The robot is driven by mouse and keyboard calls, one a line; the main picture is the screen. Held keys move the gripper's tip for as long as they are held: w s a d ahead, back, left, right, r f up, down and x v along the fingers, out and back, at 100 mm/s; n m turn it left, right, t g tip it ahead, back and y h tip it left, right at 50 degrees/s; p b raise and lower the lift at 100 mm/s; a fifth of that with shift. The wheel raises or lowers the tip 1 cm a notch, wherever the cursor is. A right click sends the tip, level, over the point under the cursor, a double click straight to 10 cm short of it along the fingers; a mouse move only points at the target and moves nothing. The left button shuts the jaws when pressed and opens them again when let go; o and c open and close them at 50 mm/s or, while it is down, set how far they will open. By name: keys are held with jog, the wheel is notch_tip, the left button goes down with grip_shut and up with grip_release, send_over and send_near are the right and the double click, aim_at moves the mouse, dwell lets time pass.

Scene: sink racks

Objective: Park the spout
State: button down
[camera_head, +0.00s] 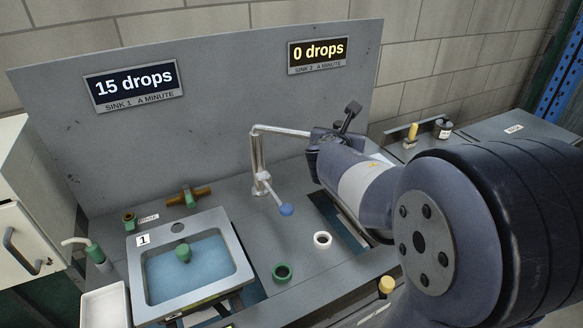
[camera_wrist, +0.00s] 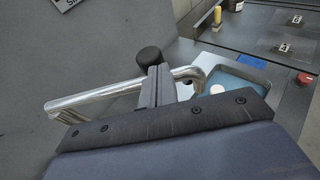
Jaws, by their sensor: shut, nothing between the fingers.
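The chrome spout (camera_head: 280,130) rises from the counter between the two sinks and bends to the right. Below it is a lever with a blue knob (camera_head: 286,209). My gripper (camera_head: 350,116) is shut and empty at the spout's right end, which it partly hides. In the wrist view the spout (camera_wrist: 95,101) passes behind my fingers (camera_wrist: 157,84), and its bent end shows just right of them, by a basin of blue water (camera_wrist: 245,88). I cannot tell whether my fingers touch the spout. The sink 1 sign (camera_head: 134,86) reads 15 drops; the sink 2 sign (camera_head: 317,54) reads 0 drops.
Sink 1 (camera_head: 240,262) holds blue water and a green plug (camera_head: 183,253). The grey back panel (camera_head: 220,110) stands behind the spout. My arm hides most of the right-hand sink.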

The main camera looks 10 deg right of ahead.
jog(key=w+d+n+t+y, duration=0.1)
jog(key=w+d+n+y, duration=0.2)
jog(key=w, duration=0.6)
jog(key=w+d+n+y, duration=0.2)
jog(key=w+d+y, duration=0.1)
jog(key=w, duration=0.6)
jog(key=shift+n+t+y, duration=0.4)
jog(key=shift+y, duration=0.1)
jog(key=shift+d, duration=0.1)
